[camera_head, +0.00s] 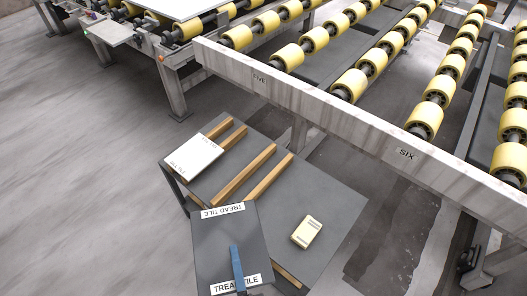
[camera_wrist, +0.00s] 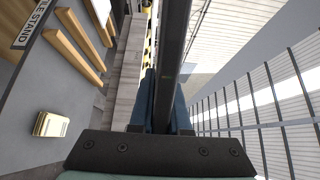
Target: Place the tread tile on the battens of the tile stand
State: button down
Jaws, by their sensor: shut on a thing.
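The tread tile (camera_head: 225,238) is a dark grey slab with two white "TREAD TILE" labels. In the wrist view the tile (camera_wrist: 172,65) shows edge-on as a long dark bar. My gripper (camera_head: 238,268), with blue fingers, is shut on the tile near its lower labelled edge; the fingers also show in the wrist view (camera_wrist: 162,100). The tile stand (camera_head: 325,190) is a dark grey table with light wooden battens (camera_head: 244,174). The tile overlaps the stand's near left part in the head view and hides it. I cannot tell the gap between tile and stand.
A small cream block (camera_head: 307,231) sits on the right of the top. A roller conveyor's pale beam (camera_head: 345,115) runs close behind the stand. Floor at left is clear.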

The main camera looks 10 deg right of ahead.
aim_at(238, 193)
jog(key=i+j+z, duration=0.15)
jog(key=j+z, duration=0.15)
jog(key=z, duration=0.15)
jog(key=i+j+z, duration=0.1)
jog(key=j+z, duration=0.2)
jog(key=z, duration=0.15)
jog(key=j+z, duration=0.95)
jog(key=j, duration=0.35)
jog(key=j+z, duration=0.45)
jog(key=j, duration=0.4)
